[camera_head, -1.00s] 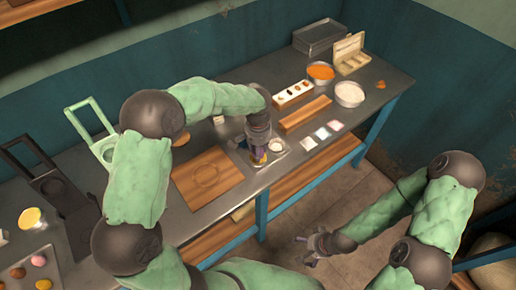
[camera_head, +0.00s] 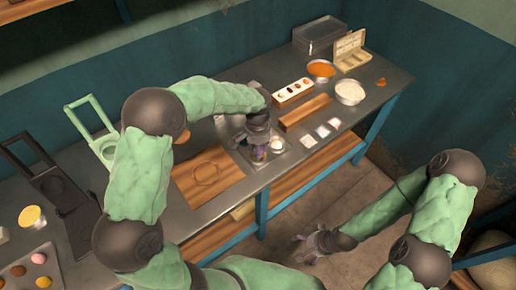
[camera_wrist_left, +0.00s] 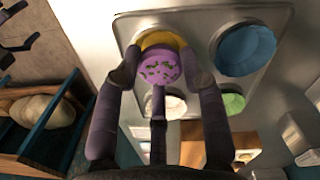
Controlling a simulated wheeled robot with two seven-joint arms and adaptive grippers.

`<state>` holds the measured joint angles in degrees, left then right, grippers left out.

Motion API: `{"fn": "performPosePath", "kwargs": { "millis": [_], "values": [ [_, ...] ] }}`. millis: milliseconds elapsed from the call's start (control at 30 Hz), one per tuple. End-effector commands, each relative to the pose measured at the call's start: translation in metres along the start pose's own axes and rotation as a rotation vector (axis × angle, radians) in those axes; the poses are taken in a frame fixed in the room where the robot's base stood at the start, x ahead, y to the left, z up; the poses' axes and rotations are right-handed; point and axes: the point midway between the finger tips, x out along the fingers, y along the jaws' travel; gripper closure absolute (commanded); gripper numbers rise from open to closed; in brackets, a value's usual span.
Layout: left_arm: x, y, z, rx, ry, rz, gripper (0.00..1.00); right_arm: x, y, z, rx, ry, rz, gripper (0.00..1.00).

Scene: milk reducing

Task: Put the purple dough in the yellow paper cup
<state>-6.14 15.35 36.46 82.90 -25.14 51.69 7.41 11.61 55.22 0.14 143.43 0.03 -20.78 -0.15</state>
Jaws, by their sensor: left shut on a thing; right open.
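The purple dough (camera_wrist_left: 158,68), round with green specks, is between the fingers of my left gripper (camera_wrist_left: 160,82) in the left wrist view. The gripper is shut on it. The yellow paper cup (camera_wrist_left: 160,40) shows as a rim just beyond the dough, which overlaps and hides most of it. I cannot tell whether the dough is inside the cup or above it. In the head view my left gripper (camera_head: 259,148) points down over the metal tray (camera_head: 280,149) and hides much of the cup. My right gripper (camera_head: 314,245) is open and empty, low over the floor, away from the table.
A blue cup (camera_wrist_left: 245,48), a green cup (camera_wrist_left: 232,103) and a white cup (camera_wrist_left: 172,105) stand close by on the tray. A wooden board (camera_head: 205,182) lies left of it.

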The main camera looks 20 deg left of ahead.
Motion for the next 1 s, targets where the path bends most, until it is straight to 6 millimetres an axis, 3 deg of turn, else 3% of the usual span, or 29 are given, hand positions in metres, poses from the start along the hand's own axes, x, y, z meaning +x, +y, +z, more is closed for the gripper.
{"fn": "performPosePath", "kwargs": {
  "millis": [233, 267, 333, 367, 767, 1000],
  "values": [
    [0.0, 0.0, 0.0, 0.0, 0.0, 0.0, 0.81, 0.0, 0.0, 0.0, 0.0, 0.0, 0.0, 0.07],
    [0.0, 0.0, 0.0, 0.0, 0.0, 0.0, 0.53, 0.0, 0.0, 0.0, 0.0, 0.0, 0.0, 0.07],
    [0.0, 0.0, 0.0, 0.0, 0.0, 0.0, 0.33, 0.0, 0.0, 0.0, 0.0, 0.0, 0.0, 0.07],
    [0.0, 0.0, 0.0, 0.0, 0.0, 0.0, 0.31, 0.0, 0.0, 0.0, 0.0, 0.0, 0.0, 0.07],
    [-0.004, 0.0, 0.0, 0.0, 0.001, 0.0, 0.31, 0.0, 0.0, 0.0, 0.0, 0.0, 0.0, 0.07],
    [-0.04, 0.0, -0.001, 0.0, 0.005, -0.001, 0.31, 0.0, 0.0, 0.0, 0.0, 0.0, 0.0, 0.07]
  ]
}}
